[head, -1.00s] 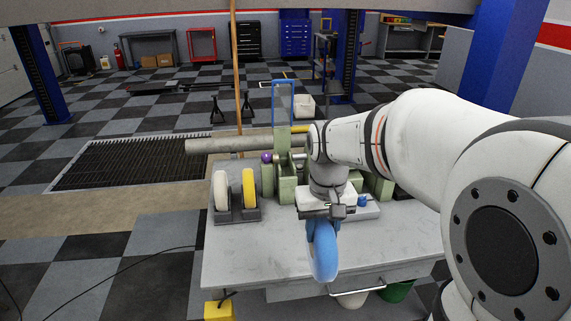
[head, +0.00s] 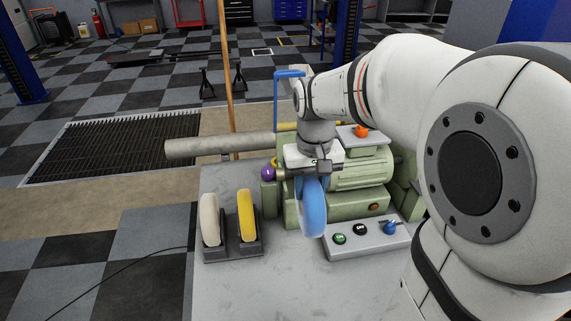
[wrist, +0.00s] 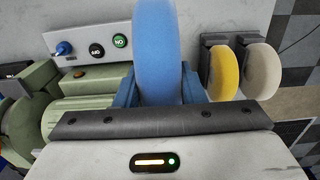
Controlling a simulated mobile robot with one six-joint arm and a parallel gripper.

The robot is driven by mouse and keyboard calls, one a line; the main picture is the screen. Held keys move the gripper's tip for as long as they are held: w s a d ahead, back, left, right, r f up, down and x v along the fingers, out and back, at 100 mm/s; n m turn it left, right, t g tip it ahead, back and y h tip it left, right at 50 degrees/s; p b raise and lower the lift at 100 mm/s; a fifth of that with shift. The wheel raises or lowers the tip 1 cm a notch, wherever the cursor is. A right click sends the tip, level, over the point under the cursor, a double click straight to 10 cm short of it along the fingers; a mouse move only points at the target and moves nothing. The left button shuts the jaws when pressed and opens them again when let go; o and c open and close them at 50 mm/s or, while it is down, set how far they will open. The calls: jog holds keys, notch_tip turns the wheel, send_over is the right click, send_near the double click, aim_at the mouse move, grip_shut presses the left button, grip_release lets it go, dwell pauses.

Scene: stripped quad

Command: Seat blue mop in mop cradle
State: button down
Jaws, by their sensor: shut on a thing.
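The blue mop (head: 313,207), a thick round wheel, stands on edge in my gripper (head: 313,180). It hangs in front of the green machine, right of the cradle and beside the control box's left end. The wrist view shows my gripper's blue fingers (wrist: 128,88) closed on both sides of the blue mop (wrist: 170,50). The dark grey mop cradle (head: 233,251) stands on the bench at left. It holds a white mop (head: 210,219) and a yellow mop (head: 246,215), both upright. I cannot tell whether the blue mop touches the bench.
The green machine (head: 360,175) stands behind the mop, with a grey bar (head: 220,147) reaching left and a purple knob (head: 268,172). A control box (head: 368,239) with buttons and a blue knob lies right of it. The bench (head: 260,290) is bare in front.

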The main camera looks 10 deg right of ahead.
jog(key=w+p, duration=0.5)
jog(key=w, duration=1.4)
notch_tip(320, 180, down, 7)
jog(key=p, duration=0.2)
jog(key=shift+w+d, duration=0.1)
jog(key=c, duration=0.9)
grip_release()
